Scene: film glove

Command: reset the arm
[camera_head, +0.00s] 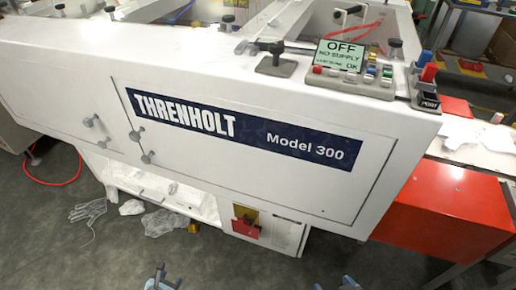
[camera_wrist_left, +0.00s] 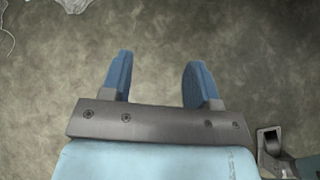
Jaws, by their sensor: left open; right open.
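My left gripper (camera_head: 161,277) shows at the bottom edge of the head view, left of the middle, in front of the white machine and over the floor. In the left wrist view its two blue fingers (camera_wrist_left: 156,80) are spread apart with only grey floor between them. My right gripper (camera_head: 342,284) is barely in the head view at the bottom edge, further right. Its tips are apart, and most of it is cut off by the frame. Neither gripper touches anything that I can see.
A white machine (camera_head: 230,180) marked THRENHOLT Model 300 fills the middle. Its panel display (camera_head: 340,56) reads OFF, NO SUPPLY. Clear film scraps (camera_head: 165,222) and a film glove shape (camera_head: 88,210) lie at its foot. An orange-red unit (camera_head: 445,212) stands right.

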